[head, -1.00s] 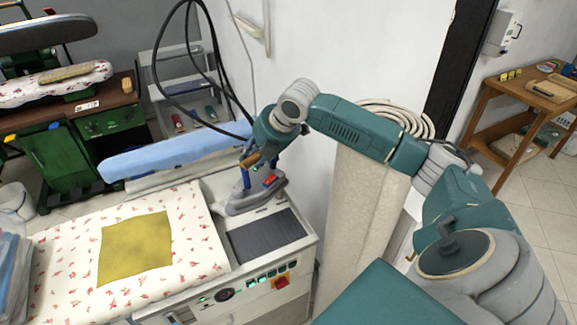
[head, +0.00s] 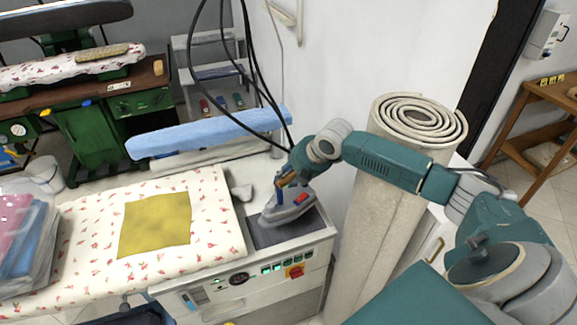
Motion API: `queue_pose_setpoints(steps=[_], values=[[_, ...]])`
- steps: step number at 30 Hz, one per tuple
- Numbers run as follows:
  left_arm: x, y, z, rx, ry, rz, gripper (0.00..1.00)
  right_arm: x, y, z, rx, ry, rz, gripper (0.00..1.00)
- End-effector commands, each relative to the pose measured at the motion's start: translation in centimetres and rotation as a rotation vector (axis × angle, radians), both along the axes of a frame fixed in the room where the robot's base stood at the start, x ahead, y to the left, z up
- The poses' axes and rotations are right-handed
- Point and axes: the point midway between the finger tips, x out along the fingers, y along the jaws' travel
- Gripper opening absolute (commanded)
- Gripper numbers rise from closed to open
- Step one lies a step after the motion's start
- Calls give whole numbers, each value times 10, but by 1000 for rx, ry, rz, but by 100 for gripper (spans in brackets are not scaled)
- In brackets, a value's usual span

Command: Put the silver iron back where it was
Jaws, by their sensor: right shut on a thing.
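The silver iron (head: 287,208), with a wooden handle and a red part on top, is over the dark rest pad (head: 262,237) at the right end of the ironing station. From this angle I cannot tell whether its sole touches the pad. My right gripper (head: 284,184) is shut on the iron, at its handle; my own arm and the iron partly hide the fingers. The left gripper is not in view.
The padded ironing board (head: 80,262) with a yellow cloth (head: 155,224) lies left of the pad. A blue sleeve board (head: 208,132) is behind it. Black cables hang above my gripper. A rolled carpet (head: 372,225) stands close on the right. Bagged clothes (head: 28,250) lie far left.

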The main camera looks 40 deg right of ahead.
Motion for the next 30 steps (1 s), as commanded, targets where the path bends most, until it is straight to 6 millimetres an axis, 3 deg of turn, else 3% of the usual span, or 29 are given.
queue_pose_setpoints(steps=[1, 3, 14, 24, 30], values=[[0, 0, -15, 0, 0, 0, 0, 7, 0, -4, 3, -27, -1, 0], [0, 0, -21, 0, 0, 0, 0, 7, 0, -11, 3, -27, -1, 0], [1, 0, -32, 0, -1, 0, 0, 7, 0, -23, 3, -27, -1, 0], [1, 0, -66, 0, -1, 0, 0, 7, 0, -59, 3, -26, -1, 0], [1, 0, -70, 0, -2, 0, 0, 7, 0, -63, 2, -27, -1, 0]])
